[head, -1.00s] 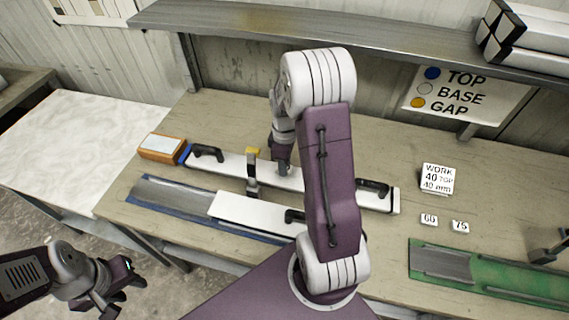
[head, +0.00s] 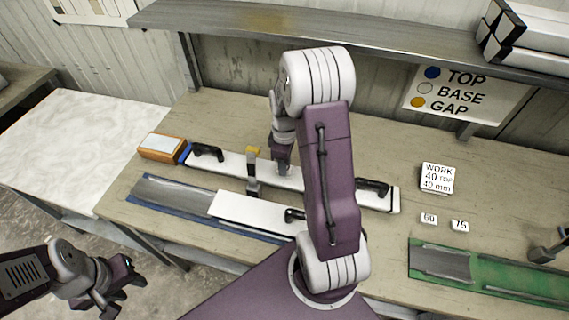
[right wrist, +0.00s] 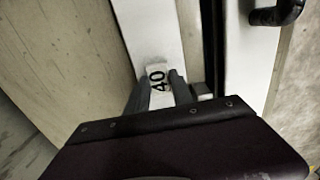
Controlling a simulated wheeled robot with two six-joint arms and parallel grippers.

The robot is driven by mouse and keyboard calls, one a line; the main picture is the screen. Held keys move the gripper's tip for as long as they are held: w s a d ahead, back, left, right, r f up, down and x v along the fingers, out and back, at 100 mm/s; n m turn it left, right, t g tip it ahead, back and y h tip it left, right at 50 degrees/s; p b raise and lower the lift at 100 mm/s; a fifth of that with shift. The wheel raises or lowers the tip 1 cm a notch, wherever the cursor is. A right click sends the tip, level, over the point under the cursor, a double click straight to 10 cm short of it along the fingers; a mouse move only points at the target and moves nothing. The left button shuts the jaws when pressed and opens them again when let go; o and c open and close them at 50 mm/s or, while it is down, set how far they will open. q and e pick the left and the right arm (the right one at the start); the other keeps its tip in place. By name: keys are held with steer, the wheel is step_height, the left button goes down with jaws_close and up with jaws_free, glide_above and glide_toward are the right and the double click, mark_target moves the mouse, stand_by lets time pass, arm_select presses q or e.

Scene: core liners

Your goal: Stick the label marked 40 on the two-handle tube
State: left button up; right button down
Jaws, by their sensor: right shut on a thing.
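The two-handle tube (head: 325,183) is a long white tube lying on the bench, with a black handle near each end and a blue left end. My right gripper (head: 282,171) is over its middle, just right of the clamp. In the right wrist view my right gripper (right wrist: 160,82) is shut on the small white label marked 40 (right wrist: 158,76), against a white strip of tube (right wrist: 148,28). I cannot tell whether the label touches the tube. My left gripper (head: 124,287) looks open and empty, low at the left, away from the bench.
A grey clamp (head: 252,178) stands across the tube. A shorter white tube (head: 245,210) with a black handle lies in a blue tray in front. Labels 60 (head: 429,218) and 75 (head: 460,225) and a work card (head: 437,178) lie right. A green tray (head: 500,284) is at front right.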

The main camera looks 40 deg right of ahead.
steer(key=shift+f+b, duration=0.65)
steer(key=shift+f, duration=0.5)
steer(key=c, duration=0.6)
jaws_free()
steer(key=shift+o, duration=0.2)
step_height(320, 180, up, 7)
steer(key=p, duration=0.7)
steer(key=shift+r, duration=0.15)
